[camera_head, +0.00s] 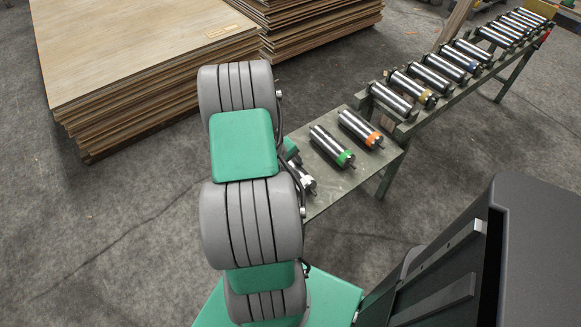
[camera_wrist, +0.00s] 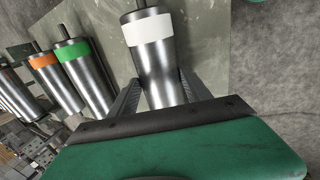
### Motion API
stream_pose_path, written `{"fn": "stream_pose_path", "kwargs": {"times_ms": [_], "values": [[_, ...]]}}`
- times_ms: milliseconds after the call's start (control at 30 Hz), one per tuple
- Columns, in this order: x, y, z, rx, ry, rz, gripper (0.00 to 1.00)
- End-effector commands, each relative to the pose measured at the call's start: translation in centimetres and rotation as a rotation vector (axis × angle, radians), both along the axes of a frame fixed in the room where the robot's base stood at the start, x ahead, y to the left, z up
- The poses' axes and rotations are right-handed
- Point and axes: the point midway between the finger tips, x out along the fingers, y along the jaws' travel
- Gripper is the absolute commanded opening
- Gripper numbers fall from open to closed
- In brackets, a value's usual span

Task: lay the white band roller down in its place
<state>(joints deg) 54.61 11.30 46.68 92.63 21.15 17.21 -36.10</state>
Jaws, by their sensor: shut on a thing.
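The white band roller (camera_wrist: 153,62) is a steel cylinder with a white band near one end and a dark shaft tip. In the wrist view my gripper (camera_wrist: 158,82) is shut on it, one finger on each side of its body. In the head view only the roller's white-banded end (camera_head: 308,183) shows past my arm, over the left part of the green-grey table (camera_head: 328,185). Whether it touches the table top I cannot tell.
A green band roller (camera_head: 332,146) and an orange band roller (camera_head: 360,129) lie on the table beside it. A roller conveyor (camera_head: 412,122) with several rollers runs to the back right. Veneer stacks (camera_head: 150,45) stand at the back left.

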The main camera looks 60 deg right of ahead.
Motion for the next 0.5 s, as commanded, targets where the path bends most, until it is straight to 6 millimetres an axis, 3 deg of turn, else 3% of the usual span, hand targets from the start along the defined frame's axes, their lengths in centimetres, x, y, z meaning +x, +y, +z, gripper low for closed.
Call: {"fn": "stream_pose_path", "kwargs": {"times_ms": [333,500], "values": [[0.01,-0.04,0.01,-0.001,0.0,0.0,0.82],[0.0,-0.02,-0.01,0.0,0.0,0.0,0.82]]}}
